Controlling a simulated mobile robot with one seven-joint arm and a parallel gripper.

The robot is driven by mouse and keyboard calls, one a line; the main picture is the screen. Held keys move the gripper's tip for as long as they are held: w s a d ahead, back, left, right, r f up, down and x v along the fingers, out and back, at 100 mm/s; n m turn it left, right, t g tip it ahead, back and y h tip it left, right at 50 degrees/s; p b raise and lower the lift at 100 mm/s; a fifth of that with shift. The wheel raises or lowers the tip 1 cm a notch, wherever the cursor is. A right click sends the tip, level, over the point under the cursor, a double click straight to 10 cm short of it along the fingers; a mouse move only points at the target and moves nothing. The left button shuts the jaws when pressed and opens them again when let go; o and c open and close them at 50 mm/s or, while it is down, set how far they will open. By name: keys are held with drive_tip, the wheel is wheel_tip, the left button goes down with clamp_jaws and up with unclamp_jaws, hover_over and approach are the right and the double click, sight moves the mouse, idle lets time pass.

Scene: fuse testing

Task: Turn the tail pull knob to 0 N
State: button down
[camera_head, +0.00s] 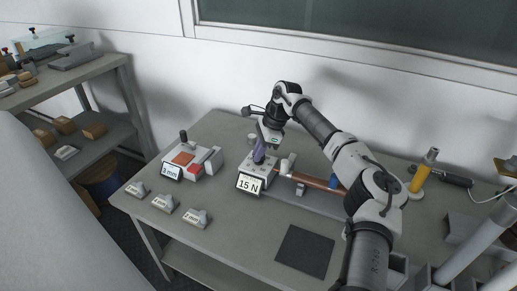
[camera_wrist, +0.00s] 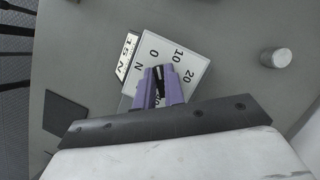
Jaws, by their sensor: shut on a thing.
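The tail pull unit (camera_head: 250,173) is a light box on the grey table, with a display (camera_head: 249,185) reading 15 N. In the wrist view its dial plate (camera_wrist: 178,58) carries the marks 0, 10, 20 and the letter N. The display (camera_wrist: 128,52) also shows there, at the plate's left. My gripper (camera_head: 258,158) comes down over the box with purple fingers. In the wrist view my gripper (camera_wrist: 158,88) is shut on the small dark knob (camera_wrist: 157,76) at the middle of the dial. The fingers hide most of the knob, so its exact pointing is unclear.
A brown rod (camera_head: 316,181) runs right from the box. A second unit (camera_head: 185,163) reading 3 mm stands left, with several small labelled pieces before it. A black mat (camera_head: 304,250) lies in front. A yellow cylinder (camera_head: 424,169) stands at the right.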

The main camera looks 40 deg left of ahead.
drive_tip(key=shift+n+h, duration=0.3)
drive_tip(key=shift+n, duration=0.5)
drive_tip(key=c, duration=1.5)
unclamp_jaws()
drive_tip(key=v, duration=1.4)
drive_tip(key=shift+w+a+f+p, duration=0.1)
drive_tip(key=shift+w+p, duration=0.05)
drive_tip(key=shift+p, duration=0.15)
drive_tip(key=shift+f, duration=0.1)
